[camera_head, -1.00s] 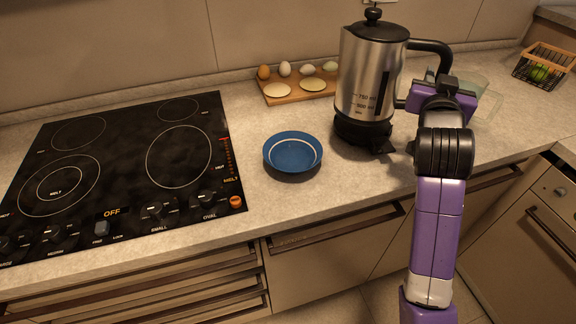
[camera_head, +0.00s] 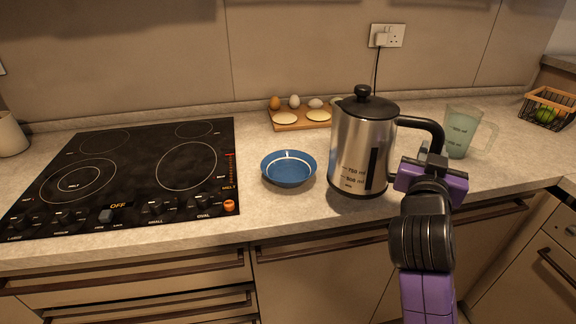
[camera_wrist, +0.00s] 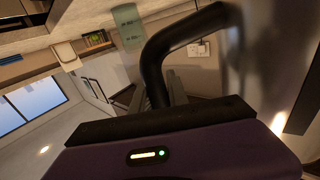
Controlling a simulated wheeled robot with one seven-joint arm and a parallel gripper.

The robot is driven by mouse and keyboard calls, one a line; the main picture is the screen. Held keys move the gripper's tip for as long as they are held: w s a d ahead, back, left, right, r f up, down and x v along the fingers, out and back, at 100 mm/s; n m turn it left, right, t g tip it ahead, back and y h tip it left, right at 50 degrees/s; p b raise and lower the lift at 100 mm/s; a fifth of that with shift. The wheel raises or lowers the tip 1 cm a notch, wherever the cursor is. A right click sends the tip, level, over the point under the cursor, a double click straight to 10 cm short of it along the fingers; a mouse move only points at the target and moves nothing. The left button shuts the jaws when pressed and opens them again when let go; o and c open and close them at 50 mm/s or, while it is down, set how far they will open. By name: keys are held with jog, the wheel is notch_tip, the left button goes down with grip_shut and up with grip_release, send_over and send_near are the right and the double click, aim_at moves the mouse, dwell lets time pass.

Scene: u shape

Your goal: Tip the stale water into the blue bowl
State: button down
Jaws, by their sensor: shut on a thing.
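The steel kettle (camera_head: 350,150) with black lid and black handle is upright on or just above the counter, to the right of the blue bowl (camera_head: 288,179); I cannot tell if it touches the counter. My gripper (camera_head: 431,160) is shut on the kettle's handle at its right side. In the wrist view the black handle (camera_wrist: 165,50) passes between the fingers, with the kettle's steel side (camera_wrist: 270,50) close on the right. The bowl sits apart from the kettle and looks empty. Water inside the kettle is hidden.
A clear jug (camera_head: 461,135) of pale bluish liquid stands right of the kettle. A board (camera_head: 288,126) with eggs and pale rounds lies behind. The black hob (camera_head: 130,170) is left of the bowl. A wire basket (camera_head: 549,108) is at far right. A wall socket (camera_head: 387,36) is behind.

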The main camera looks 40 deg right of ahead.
aim_at(372, 98)
jog(key=shift+r, duration=0.3)
jog(key=r+n+p, duration=0.1)
jog(key=w+r+n+p, duration=0.1)
jog(key=r, duration=0.1)
jog(key=w+r+n+p, duration=0.1)
jog(key=shift+a+r+n+p, duration=0.3)
jog(key=shift+r+p, duration=0.05)
jog(key=shift+w+a+r+n+p, duration=0.15)
jog(key=shift+w+n+p, duration=0.3)
jog(key=shift+n, duration=0.05)
jog(key=shift+w+a+r+n+p, duration=0.15)
jog(key=shift+w+n+p, duration=0.25)
jog(key=shift+n+p, duration=0.1)
jog(key=shift+w+a+r+n+p, duration=0.25)
jog(key=shift+w+r+n+p, duration=0.3)
jog(key=shift+w+n+p, duration=0.4)
jog(key=shift+w+a+r+n+p, duration=0.25)
jog(key=shift+w+r+n+p, duration=0.4)
jog(key=shift+p, duration=0.6)
jog(key=shift+w+a+r+n+p, duration=0.25)
jog(key=shift+w+r+n+p, duration=0.2)
jog(key=shift+w+n+p, duration=0.55)
jog(key=shift+w+a+r+n+p, duration=0.2)
jog(key=shift+w+n+p, duration=0.25)
jog(key=shift+w+p, duration=0.15)
jog(key=shift+w+a+r+n+p, duration=0.15)
jog(key=shift+w+n+p, duration=0.3)
jog(key=shift+p, duration=0.25)
